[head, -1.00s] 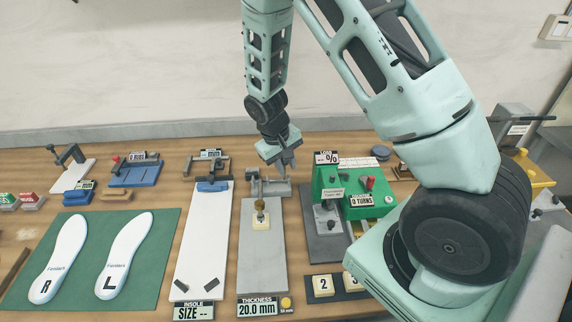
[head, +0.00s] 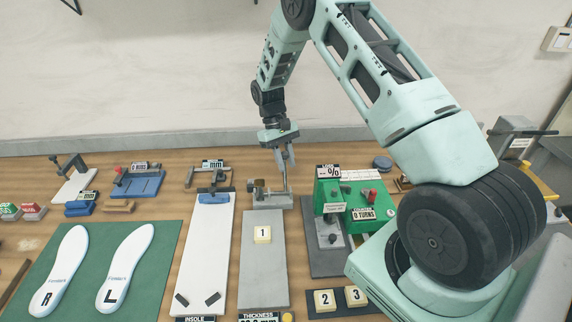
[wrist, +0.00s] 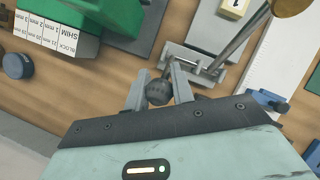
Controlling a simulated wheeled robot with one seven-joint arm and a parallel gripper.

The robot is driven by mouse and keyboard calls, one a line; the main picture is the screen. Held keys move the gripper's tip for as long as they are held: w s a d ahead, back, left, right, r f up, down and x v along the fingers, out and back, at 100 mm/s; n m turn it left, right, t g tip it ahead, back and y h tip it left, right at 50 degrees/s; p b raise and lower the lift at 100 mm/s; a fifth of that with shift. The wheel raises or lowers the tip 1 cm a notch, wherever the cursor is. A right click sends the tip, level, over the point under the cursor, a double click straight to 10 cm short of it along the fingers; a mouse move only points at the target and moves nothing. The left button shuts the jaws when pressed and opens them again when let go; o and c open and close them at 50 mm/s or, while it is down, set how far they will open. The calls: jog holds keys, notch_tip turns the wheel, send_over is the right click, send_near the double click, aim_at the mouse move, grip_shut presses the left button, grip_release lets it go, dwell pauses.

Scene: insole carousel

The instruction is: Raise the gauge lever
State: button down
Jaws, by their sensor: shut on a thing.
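The grey thickness gauge (head: 270,199) stands at the far end of a long grey plate. My gripper (head: 283,163) is above it at its right side. In the wrist view, my gripper (wrist: 158,88) is shut on the lever's dark round knob (wrist: 158,93), one finger on each side. A rod with a brass ball (wrist: 290,4) rises from the gauge toward the camera. A cream block marked 1 (head: 263,235) lies on the plate with nothing resting on it. The thickness display (head: 262,317) is partly cut off at the bottom.
The green shim machine (head: 328,190) stands close to the right of the gauge. The white insole sizer (head: 202,250) is to the left. Blocks 2 (head: 324,300) and 3 (head: 355,296) sit in front. The air above the plate is clear.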

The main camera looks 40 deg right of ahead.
jog(key=shift+w+d+f, duration=0.25)
jog(key=shift+w+d, duration=0.25)
jog(key=shift+d+b, duration=0.15)
jog(key=shift+b, duration=0.15)
jog(key=c, duration=1.2)
grip_release()
jog(key=shift+w+f, duration=0.1)
jog(key=shift+w+r, duration=0.2)
jog(key=shift+r, duration=0.2)
jog(key=b+v, duration=0.4)
jog(key=v, duration=1.2)
jog(key=shift+r, duration=0.25)
